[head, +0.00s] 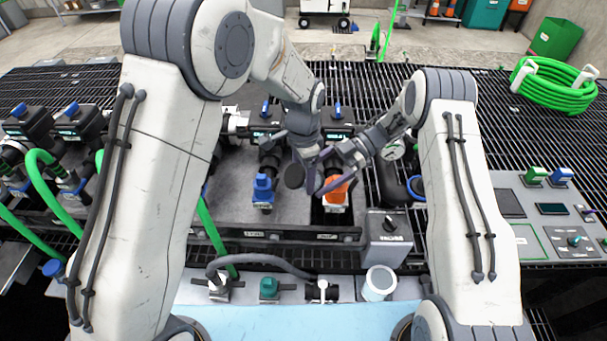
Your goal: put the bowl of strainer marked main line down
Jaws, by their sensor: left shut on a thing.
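My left gripper (305,170) reaches down over the middle of the manifold and is shut on a small dark round thing, which looks like the strainer bowl (294,177). It is held in the air above the grey deck, between a blue-handled fitting (263,190) and an orange-handled fitting (337,194). My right gripper (333,170) comes in from the right, close beside the left one. Its fingers look spread apart with nothing seen between them. The main line marking is too small to read, and the grippers hide part of the strainers behind.
A white cup (378,283) stands at the front beside a grey box with a knob (388,235). Several small valves line the front ledge, above a bare light-blue surface (290,323). Green hoses run at left. A control panel (545,225) is at right.

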